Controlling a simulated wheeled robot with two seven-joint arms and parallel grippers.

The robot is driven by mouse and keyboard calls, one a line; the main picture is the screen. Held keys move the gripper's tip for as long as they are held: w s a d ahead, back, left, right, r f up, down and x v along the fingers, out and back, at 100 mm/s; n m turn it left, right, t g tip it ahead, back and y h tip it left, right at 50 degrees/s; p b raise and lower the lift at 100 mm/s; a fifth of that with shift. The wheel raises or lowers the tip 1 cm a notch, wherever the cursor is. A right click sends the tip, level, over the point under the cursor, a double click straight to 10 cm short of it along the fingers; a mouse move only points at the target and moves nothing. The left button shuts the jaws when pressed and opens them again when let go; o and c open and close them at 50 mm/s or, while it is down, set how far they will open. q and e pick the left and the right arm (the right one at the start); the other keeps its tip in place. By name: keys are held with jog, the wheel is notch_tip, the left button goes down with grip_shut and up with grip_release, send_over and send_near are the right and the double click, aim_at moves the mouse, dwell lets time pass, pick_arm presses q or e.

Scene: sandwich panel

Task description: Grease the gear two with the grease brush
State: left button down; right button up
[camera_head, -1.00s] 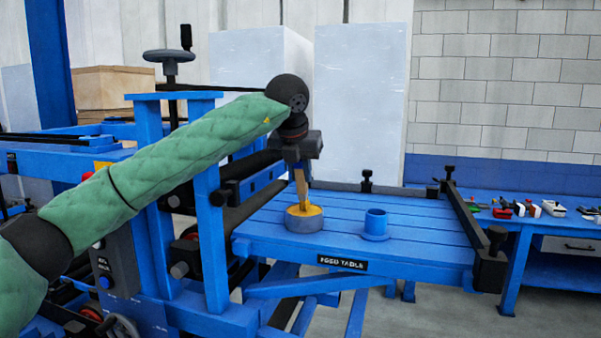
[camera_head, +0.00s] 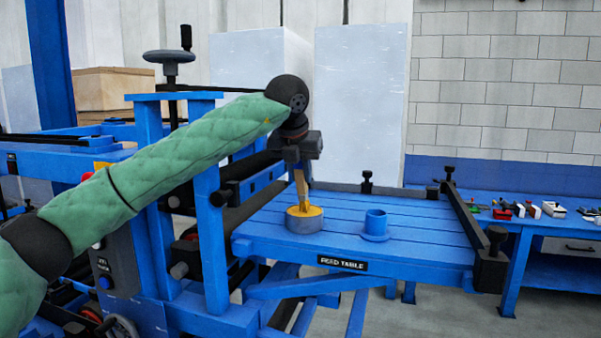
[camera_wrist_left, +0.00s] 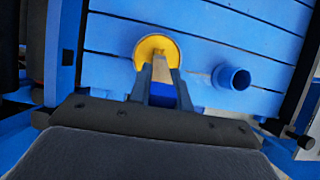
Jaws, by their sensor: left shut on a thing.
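My left gripper (camera_head: 299,166) is shut on the grease brush (camera_head: 301,187), which has a wooden-looking handle and points down. The brush's lower end is at a round grey tin (camera_head: 304,224) with yellow grease inside, standing on the blue feed table. In the left wrist view the brush (camera_wrist_left: 161,68) reaches over the yellow grease (camera_wrist_left: 147,46), between the fingers of the gripper (camera_wrist_left: 160,88). I cannot tell how deep the tip sits. I cannot make out gear two for certain. My right gripper is not in view.
A blue flanged cup (camera_head: 376,224) stands on the feed table (camera_head: 420,240), right of the tin. Black rails and clamps (camera_head: 490,258) edge the table. The blue machine frame (camera_head: 210,240) with rollers stands left. A bench (camera_head: 560,236) with tools is at the right.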

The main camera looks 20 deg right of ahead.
pick_arm(q)
jog(key=shift+f, duration=0.1)
jog(key=shift+r+p, duration=0.4)
jog(key=shift+r, duration=3.15)
